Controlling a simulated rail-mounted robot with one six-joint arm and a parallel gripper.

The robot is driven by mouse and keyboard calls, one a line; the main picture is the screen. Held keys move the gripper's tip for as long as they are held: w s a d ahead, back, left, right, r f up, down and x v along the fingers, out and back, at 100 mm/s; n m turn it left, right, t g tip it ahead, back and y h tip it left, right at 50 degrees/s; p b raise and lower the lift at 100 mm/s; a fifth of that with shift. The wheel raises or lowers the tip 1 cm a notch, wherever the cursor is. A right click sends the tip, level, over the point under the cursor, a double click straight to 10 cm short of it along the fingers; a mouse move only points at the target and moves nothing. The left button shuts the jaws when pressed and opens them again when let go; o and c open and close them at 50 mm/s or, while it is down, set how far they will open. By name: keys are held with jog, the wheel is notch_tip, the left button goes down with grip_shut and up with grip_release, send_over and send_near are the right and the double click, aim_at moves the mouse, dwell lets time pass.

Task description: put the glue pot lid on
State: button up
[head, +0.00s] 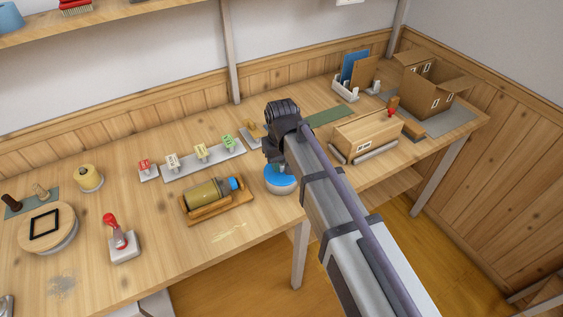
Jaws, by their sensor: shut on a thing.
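My gripper (277,163) points down over the right part of the bench, near its front edge. It is shut on a round blue piece (281,175), which I take to be the glue pot lid. My wrist and arm hide the fingertips and part of the lid. A pale, round rim (282,190) shows just below the blue. I cannot tell from here whether it is the glue pot or a dish, or whether the lid touches it.
A bottle (206,194) with a blue cap lies in a wooden cradle to the left. Several small tagged pieces (200,152) stand in a row behind it. A red-handled stamp (118,238) stands farther left. A wooden box (367,135) and an open carton (428,85) are right.

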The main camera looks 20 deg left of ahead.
jog(key=o, duration=1)
notch_tip(320, 180, up, 11)
jog(key=p, duration=1)
jog(key=shift+f+p, duration=0.1)
jog(key=shift+p, duration=0.3)
